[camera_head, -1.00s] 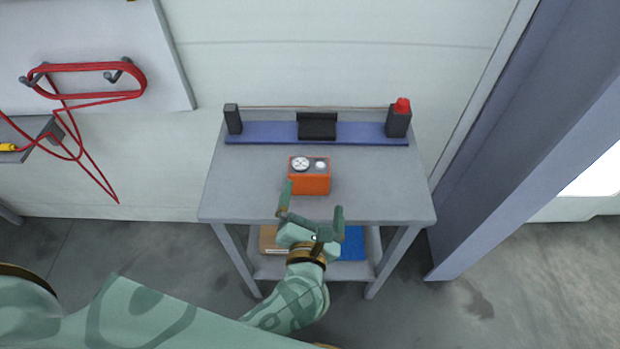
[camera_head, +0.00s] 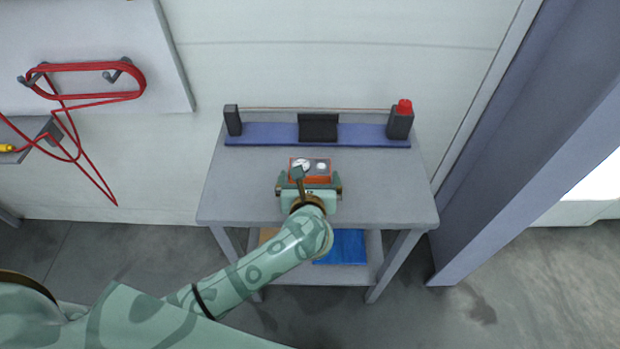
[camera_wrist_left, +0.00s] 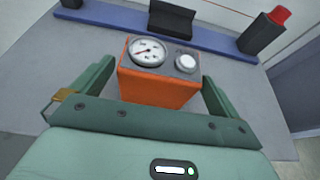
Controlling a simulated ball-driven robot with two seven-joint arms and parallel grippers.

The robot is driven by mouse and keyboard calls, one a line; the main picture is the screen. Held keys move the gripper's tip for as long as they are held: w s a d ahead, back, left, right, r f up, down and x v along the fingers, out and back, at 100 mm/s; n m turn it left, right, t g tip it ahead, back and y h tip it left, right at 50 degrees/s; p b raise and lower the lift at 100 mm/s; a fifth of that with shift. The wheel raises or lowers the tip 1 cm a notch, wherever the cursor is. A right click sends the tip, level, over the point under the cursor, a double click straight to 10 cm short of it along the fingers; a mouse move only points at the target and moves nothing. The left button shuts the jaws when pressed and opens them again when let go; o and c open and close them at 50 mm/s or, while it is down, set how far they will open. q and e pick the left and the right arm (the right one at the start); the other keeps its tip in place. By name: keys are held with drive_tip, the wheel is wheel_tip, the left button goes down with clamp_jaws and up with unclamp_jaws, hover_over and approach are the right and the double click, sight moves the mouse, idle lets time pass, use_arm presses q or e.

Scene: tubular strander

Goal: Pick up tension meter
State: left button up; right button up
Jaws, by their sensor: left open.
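The tension meter (camera_head: 312,166) is an orange box with a grey top, a white dial and a smaller round knob. It stands on the grey table, and its front is partly hidden by my left gripper in the head view. My left gripper (camera_head: 309,183) is open in front of it. In the left wrist view the tension meter (camera_wrist_left: 160,85) sits between the two green fingers of my left gripper (camera_wrist_left: 158,85), with a gap visible at each side. My right gripper is in neither view.
The grey table (camera_head: 390,190) has a blue strip (camera_head: 270,141) at its back, holding a black cradle (camera_head: 318,127) and two dark posts, the right one (camera_head: 400,122) with a red top. A blue item (camera_head: 345,246) lies on the lower shelf. Red cable (camera_head: 85,80) hangs on the left wall.

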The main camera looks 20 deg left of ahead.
use_arm(q)
drive_tip(key=x, duration=0.3)
drive_tip(key=shift+w+f, duration=0.1)
drive_tip(key=shift+w, duration=0.15)
drive_tip(key=c, duration=0.8)
drive_tip(key=shift+c, duration=0.8)
drive_tip(key=shift+r, duration=0.25)
